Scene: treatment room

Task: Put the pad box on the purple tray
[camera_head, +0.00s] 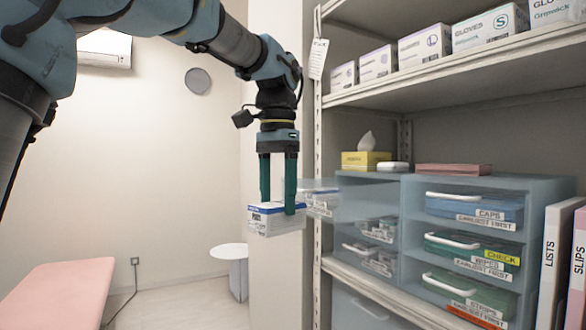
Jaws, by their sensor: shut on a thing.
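My gripper (278,205) points straight down, with its two green fingers shut on the pad box (276,221). The box is white with a blue edge and dark lettering too small to read surely. It hangs in the air, roughly level, in front of the shelving's left post. Just right of it, a clear drawer (365,207) is pulled out of the drawer unit, and a similar white box (322,202) shows in it. I see no tray that is plainly purple in this view.
The blue-grey drawer unit (545,192) stands on the shelving, with a flat pinkish stack (453,169) and a yellow tissue box (362,161) on top. Glove boxes (425,46) line the upper shelf. A white round table (229,251) and pink couch (62,292) stand left.

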